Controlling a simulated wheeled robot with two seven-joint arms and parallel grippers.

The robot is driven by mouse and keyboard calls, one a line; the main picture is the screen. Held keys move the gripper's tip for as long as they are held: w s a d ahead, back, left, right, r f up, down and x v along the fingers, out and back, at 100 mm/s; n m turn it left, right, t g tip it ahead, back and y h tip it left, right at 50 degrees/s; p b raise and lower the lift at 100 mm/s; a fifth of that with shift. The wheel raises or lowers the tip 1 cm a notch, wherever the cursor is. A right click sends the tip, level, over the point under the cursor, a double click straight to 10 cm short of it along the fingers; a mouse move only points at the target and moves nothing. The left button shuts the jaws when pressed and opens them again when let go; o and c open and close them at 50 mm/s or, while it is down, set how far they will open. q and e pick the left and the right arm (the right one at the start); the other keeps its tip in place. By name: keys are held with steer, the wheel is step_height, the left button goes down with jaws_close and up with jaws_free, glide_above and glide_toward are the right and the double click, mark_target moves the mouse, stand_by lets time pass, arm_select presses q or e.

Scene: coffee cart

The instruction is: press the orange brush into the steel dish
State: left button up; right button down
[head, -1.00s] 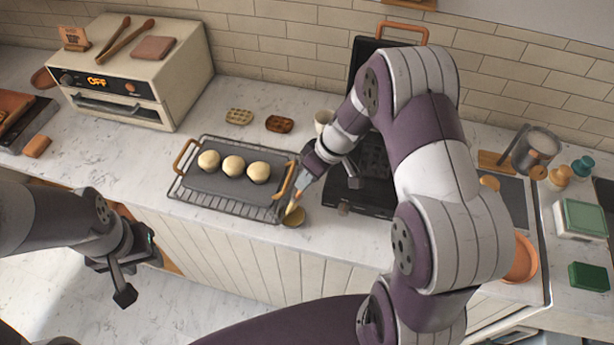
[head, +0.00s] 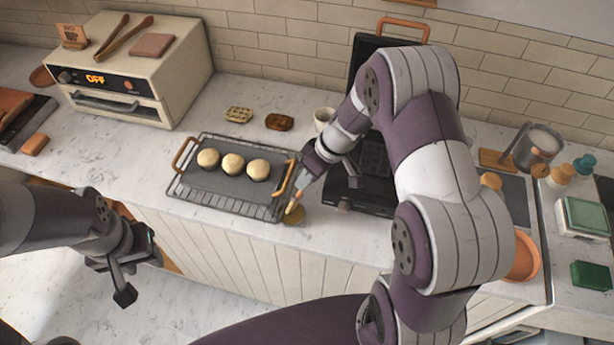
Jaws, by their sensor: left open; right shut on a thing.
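The orange brush (head: 294,203) is held in my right gripper (head: 309,173), which is shut on it. The brush points down and to the left, with its tip at the small round dish (head: 293,218) on the counter. The dish shows golden-brown and is partly hidden by the brush. I cannot tell whether the tip presses on its bottom. My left gripper (head: 136,274) is open and empty, low in front of the counter at the left.
A tray with three pale buns (head: 232,164) on a wire rack (head: 205,208) lies just left of the dish. A black waffle iron (head: 352,196) stands open to the right, partly behind my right arm. A white cup (head: 323,116) stands behind. The counter's front edge is close to the dish.

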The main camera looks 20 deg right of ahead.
steer(key=shift+s+f+b, duration=0.1)
steer(key=shift+f+b, duration=0.2)
steer(key=shift+b, duration=0.25)
stand_by(1.4)
steer(key=shift+r, duration=0.1)
steer(key=shift+r+p, duration=2)
steer(key=shift+r, duration=1.5)
steer(key=shift+f, duration=0.1)
